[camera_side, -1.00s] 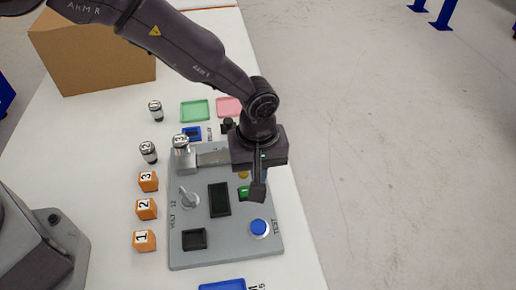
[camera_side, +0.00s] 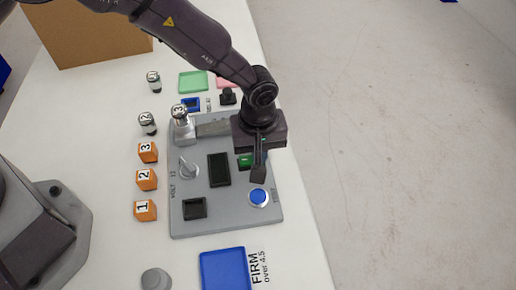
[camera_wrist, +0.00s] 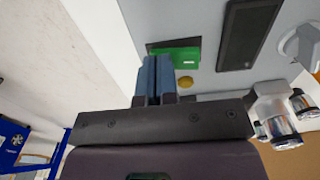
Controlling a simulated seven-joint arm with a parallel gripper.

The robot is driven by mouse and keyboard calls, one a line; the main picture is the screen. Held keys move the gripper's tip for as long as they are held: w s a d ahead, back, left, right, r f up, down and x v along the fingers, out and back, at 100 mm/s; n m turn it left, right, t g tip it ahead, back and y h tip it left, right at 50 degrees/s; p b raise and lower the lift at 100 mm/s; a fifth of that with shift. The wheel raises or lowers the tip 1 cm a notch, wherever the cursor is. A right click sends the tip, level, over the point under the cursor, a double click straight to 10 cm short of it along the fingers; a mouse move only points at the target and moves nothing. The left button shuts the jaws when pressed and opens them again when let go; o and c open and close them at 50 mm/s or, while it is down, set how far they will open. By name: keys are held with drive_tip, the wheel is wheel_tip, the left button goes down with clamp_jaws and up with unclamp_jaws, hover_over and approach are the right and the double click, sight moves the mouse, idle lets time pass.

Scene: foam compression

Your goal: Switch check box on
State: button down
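The check box is a grey panel (camera_side: 215,222) on the white table. It has a green switch (camera_side: 244,161), a dark display (camera_side: 219,170), a grey knob (camera_side: 188,170) and a blue button (camera_side: 258,197). In the wrist view the green switch (camera_wrist: 184,57) sits in a dark slot, with a yellow round part (camera_wrist: 185,83) beside it. My gripper (camera_wrist: 157,66) has its two blue fingers together, with a thin line between them and nothing visibly held. The fingertips overlap the switch's left end in that view; I cannot tell whether they touch it.
A can marked 3 (camera_side: 181,125) stands at the panel's back left. Orange cubes (camera_side: 146,180) and two more cans (camera_side: 147,123) stand left of it. A blue tray (camera_side: 224,270) lies in front; a green tray (camera_side: 193,82) and cardboard box (camera_side: 95,35) are behind.

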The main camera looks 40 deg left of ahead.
drive_tip(key=shift+s+a+f, duration=0.1)
drive_tip(key=shift+s+a+r, duration=0.35)
drive_tip(key=shift+s+a, duration=0.1)
drive_tip(key=shift+a, duration=0.05)
wheel_tip(320, 180, up, 14)
drive_tip(key=w+d, duration=0.1)
drive_tip(key=shift+w+d, duration=0.25)
drive_tip(key=shift+d, duration=0.05)
drive_tip(key=shift+f, duration=0.1)
idle(0.5)
